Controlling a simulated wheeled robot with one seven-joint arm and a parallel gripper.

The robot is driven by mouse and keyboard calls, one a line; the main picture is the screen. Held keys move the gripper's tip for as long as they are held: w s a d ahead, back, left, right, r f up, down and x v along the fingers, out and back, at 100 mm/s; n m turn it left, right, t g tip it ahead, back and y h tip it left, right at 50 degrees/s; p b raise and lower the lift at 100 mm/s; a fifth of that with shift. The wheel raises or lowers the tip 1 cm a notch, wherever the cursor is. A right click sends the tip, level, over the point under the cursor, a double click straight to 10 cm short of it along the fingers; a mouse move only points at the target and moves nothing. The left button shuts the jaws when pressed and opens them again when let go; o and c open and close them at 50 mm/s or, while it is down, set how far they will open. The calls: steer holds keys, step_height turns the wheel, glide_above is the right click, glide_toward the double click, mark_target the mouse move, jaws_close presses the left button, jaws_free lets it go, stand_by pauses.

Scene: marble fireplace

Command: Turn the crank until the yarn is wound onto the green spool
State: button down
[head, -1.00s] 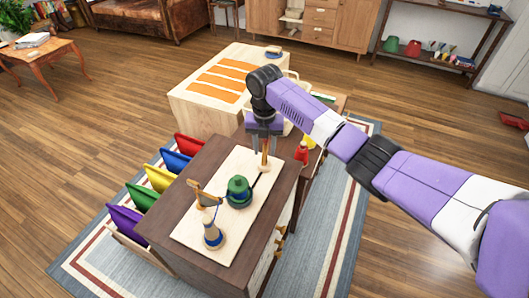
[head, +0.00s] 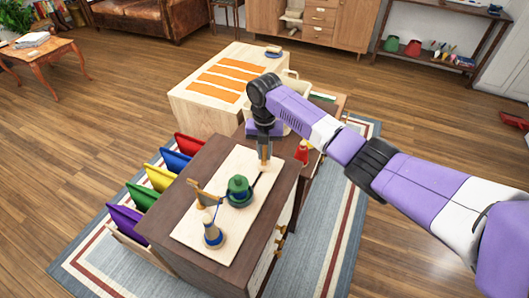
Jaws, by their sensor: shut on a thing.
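The green spool (head: 238,187) stands on a pale board (head: 203,252) on the dark brown cabinet. A dark crank arm (head: 257,184) runs from it to an upright wooden handle (head: 263,167). My gripper (head: 265,157) points straight down and is shut on the upper part of this handle, hiding its top. A pale wooden spool (head: 213,238) with blue yarn stands at the board's near end. A wooden guide (head: 207,196) stands between the two spools. Some blue shows around the green spool; how much yarn is on it I cannot tell.
Coloured panels in red, blue, yellow, green and purple (head: 125,223) stand left of the cabinet (head: 170,210). A red cone-shaped thing (head: 302,153) is close right of my gripper. A pale block table with orange strips (head: 215,83) stands behind. Open floor lies beyond the rug.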

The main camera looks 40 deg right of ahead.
steer(key=shift+m, duration=0.3)
steer(key=m+p, duration=0.2)
steer(key=shift+a+r+m, duration=0.1)
steer(key=shift+r+m, duration=0.05)
steer(key=shift+m, duration=0.15)
steer(key=m+p, duration=0.1)
steer(key=m, duration=0.1)
steer(key=shift+m, duration=0.3)
steer(key=m+p, duration=0.3)
steer(key=m, duration=0.3)
steer(key=m+p, duration=0.2)
steer(key=m, duration=0.4)
steer(key=shift+m, duration=0.3)
steer(key=m+p, duration=0.1)
steer(key=m, duration=0.5)
steer(key=shift+m, duration=0.3)
steer(key=c, duration=1.4)
jaws_free()
